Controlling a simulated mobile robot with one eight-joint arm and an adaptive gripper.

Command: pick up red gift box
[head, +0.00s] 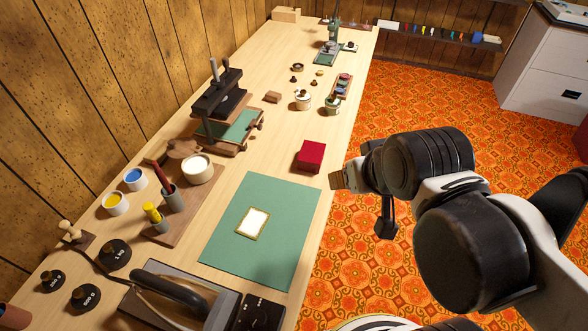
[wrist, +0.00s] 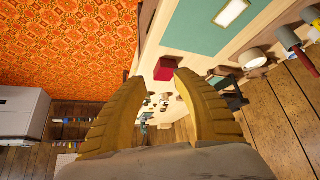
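The red gift box (head: 311,156) sits upright on the wooden bench near its right edge, just beyond the green cutting mat. In the wrist view the red box (wrist: 165,69) shows between and beyond the fingertips. My gripper (head: 338,180) is to the right of the box in the head view, over the bench edge and floor side, apart from it. In the wrist view my gripper (wrist: 160,75) shows two yellow ribbed fingers spread apart with nothing between them.
The green mat (head: 223,229) holds a gold-framed white card (head: 253,223). A book press (head: 222,110) and a white pot (head: 197,169) stand left of the box. A lidded pot (head: 303,100) stands farther back. Bare bench surrounds the box; the patterned floor (head: 420,100) lies right.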

